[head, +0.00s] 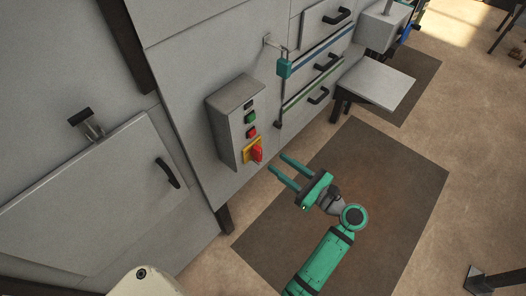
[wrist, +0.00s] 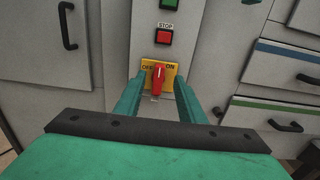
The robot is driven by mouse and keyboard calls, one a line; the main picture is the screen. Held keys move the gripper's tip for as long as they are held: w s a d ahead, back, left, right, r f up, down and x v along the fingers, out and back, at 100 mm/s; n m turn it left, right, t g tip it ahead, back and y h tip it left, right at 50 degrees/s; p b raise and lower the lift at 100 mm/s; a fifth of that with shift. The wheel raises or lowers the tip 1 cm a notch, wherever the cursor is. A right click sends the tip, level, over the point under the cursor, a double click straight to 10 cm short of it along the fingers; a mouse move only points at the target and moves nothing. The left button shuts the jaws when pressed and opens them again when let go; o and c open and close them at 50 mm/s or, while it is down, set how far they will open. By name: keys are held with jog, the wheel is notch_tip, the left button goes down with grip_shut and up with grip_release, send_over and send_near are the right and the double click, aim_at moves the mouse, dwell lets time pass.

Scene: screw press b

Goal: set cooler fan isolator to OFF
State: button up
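The isolator is a red rotary handle (head: 257,153) on a yellow plate at the bottom of a grey control box. In the wrist view the red handle (wrist: 157,80) stands close to upright, its top leaning slightly right. The yellow plate (wrist: 171,84) reads OFF at left and ON at right. My gripper (head: 277,162) is open and empty, its green fingers pointing at the handle from a short way off. In the wrist view my gripper (wrist: 158,84) has one finger to each side of the handle; I see no contact.
The grey control box (head: 224,131) also carries a red STOP button (wrist: 164,37) and a green button (head: 250,117) above the handle. Drawers with black handles lie beyond. A dark floor mat (head: 385,190) is clear.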

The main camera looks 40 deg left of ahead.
aim_at(261, 150)
jog(key=a, duration=0.8)
jog(key=shift+w+a, duration=0.2)
jog(key=shift+w, duration=0.15)
jog(key=shift+c, duration=0.2)
grip_shut()
